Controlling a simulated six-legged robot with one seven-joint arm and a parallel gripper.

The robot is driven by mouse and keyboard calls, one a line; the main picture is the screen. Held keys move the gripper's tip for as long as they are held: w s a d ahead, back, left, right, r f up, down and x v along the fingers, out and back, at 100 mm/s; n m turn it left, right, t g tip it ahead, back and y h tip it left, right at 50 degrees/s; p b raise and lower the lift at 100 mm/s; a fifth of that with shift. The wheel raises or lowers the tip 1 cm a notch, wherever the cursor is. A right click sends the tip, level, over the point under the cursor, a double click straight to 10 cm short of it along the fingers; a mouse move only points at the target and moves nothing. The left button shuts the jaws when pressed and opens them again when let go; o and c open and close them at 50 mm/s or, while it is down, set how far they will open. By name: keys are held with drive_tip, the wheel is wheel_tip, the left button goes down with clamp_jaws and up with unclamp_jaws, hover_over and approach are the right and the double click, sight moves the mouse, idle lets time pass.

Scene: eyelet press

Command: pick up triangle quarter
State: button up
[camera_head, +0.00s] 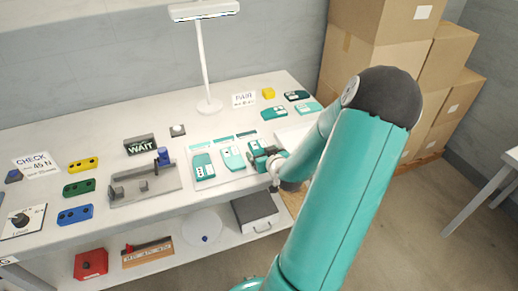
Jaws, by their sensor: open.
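Several teal shoe quarters lie in a row on a pale mat (208,183) on the white bench. The left quarter (203,166) carries small dark dots on a pale patch. The middle quarter (232,158) has a pale patch whose mark is too small to read. A right-hand teal piece (256,147) is partly covered by my gripper (265,158). I cannot tell which quarter bears the triangle. My gripper is open, low over the right end of the row, with its fingertips partly hidden; I cannot tell whether it touches the piece.
A grey press fixture (145,186) stands left of the mat. A white lamp (208,103) stands behind. Stacked cartons (375,60) rise on the right.

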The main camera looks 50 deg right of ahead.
drive_tip(key=shift+w+d, duration=0.1)
drive_tip(key=shift+a+r, duration=0.15)
drive_tip(key=shift+a, duration=0.05)
drive_tip(key=shift+d, duration=0.15)
drive_tip(key=c, duration=0.5)
drive_tip(key=shift+s, duration=0.2)
drive_tip(key=c, duration=0.6)
drive_tip(key=shift+w, duration=0.1)
